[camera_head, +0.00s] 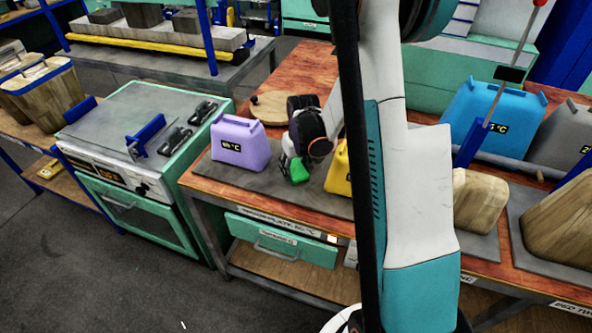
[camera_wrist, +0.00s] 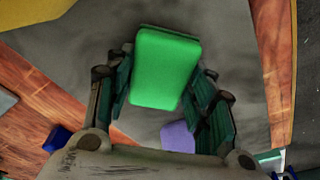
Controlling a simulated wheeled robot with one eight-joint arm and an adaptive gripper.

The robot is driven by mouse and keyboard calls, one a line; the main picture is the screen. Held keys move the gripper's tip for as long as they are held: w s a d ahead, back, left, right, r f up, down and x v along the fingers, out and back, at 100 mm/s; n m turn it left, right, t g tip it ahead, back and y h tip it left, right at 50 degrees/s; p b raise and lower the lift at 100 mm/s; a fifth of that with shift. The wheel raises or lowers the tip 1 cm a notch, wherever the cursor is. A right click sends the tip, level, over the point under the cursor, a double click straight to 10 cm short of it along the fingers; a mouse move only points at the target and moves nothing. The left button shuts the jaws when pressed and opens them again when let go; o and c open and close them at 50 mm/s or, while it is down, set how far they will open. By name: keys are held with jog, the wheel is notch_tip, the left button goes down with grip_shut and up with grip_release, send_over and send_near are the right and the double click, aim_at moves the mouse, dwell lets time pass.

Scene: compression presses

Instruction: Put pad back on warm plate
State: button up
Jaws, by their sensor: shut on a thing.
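A green pad (camera_wrist: 166,68) is between the two fingers of my gripper (camera_wrist: 163,84) in the wrist view; the gripper is shut on it. In the head view the green pad (camera_head: 299,171) shows just below my gripper (camera_head: 292,163). It is over the grey plate (camera_head: 218,175) that bears the purple jug (camera_head: 240,143) and the yellow jug (camera_head: 339,172). The label on the table's edge below this plate is only partly readable. I cannot tell whether the pad touches the plate. My arm hides part of the yellow jug and the plate's right side.
A round wooden disc (camera_head: 271,107) lies behind the purple jug. A blue jug (camera_head: 492,115) and wooden blocks (camera_head: 480,200) stand to the right, beyond my arm. A green-and-grey oven unit (camera_head: 140,110) stands left of the table. Bare plate (camera_wrist: 225,35) shows around the pad.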

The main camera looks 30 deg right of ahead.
aim_at(299, 173)
jog(key=o, duration=1.1)
jog(key=shift+f, duration=0.2)
notch_tip(299, 173, up, 12)
jog(key=s+p, duration=0.2)
jog(key=p, duration=0.2)
jog(key=shift+a, duration=0.1)
